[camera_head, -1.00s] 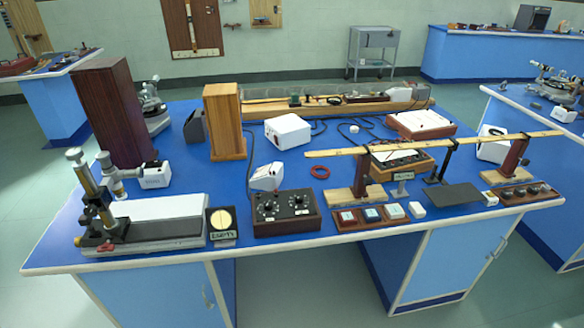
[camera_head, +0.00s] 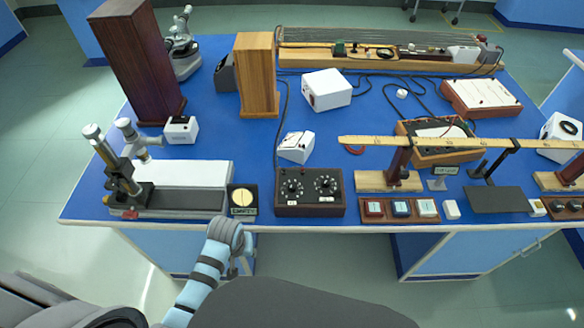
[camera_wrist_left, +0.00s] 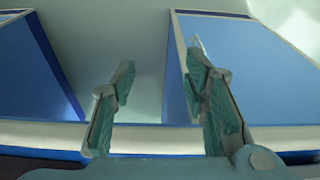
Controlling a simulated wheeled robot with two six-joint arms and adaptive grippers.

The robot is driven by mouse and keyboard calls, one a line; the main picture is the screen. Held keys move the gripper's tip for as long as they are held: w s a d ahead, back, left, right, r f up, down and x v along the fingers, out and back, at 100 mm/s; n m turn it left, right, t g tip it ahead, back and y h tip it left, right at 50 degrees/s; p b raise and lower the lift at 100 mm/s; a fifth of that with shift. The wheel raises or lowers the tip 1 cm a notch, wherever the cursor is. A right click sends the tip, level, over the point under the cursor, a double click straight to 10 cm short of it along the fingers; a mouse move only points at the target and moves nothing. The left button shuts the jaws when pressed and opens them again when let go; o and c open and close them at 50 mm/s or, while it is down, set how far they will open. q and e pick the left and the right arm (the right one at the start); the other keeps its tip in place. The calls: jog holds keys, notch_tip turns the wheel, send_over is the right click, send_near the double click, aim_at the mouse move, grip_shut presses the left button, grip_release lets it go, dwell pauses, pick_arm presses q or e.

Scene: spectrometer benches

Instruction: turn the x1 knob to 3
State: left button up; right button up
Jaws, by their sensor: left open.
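A dark box with a reddish-brown frame (camera_head: 309,208) stands near the bench's front edge, in the middle of the head view. Its black top carries a left knob (camera_head: 292,188) and a right knob (camera_head: 326,186), each with pale markings around it. The markings are too small to read, so I cannot tell which knob is x1 or what it is set to. My left gripper (camera_wrist_left: 160,76) is open and empty in the left wrist view. In the head view my left arm is in front of the bench edge, below and left of the box, touching neither knob.
Left of the box are a yellow-disc block (camera_head: 243,199) and a microscope-like instrument (camera_head: 126,178). A wooden tray of small square blocks (camera_head: 399,219) stands to the right. A white meter (camera_head: 296,147) is behind. The bench front edge (camera_head: 300,227) lies near my arm.

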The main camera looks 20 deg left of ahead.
pick_arm(q)
jog(key=w+d+r+n+p, duration=0.2)
jog(key=w+r, duration=0.4)
jog(key=r, duration=0.5)
jog(key=n+g, duration=0.1)
jog(key=n, duration=0.2)
send_near(292, 185)
jog(key=shift+h, duration=0.4)
jog(key=s+a+f, duration=0.1)
jog(key=a, duration=0.1)
jog(key=s+a+f, duration=0.2)
jog(key=shift+s, duration=0.15)
jog(key=w+d+r+n+g, duration=0.1)
jog(key=w+d+r, duration=0.3)
jog(key=r, duration=0.4)
jog(key=f+b, duration=0.1)
jog(key=f, duration=0.5)
jog(key=f+b, duration=0.2)
jog(key=f, duration=0.5)
jog(key=shift+w+a+f, duration=0.1)
jog(key=shift+a+f, duration=0.1)
jog(key=shift+f, duration=0.1)
pick_arm(e)
jog(key=shift+w+d+r, duration=0.1)
jog(key=shift+w, duration=0.2)
pick_arm(q)
grip_shut()
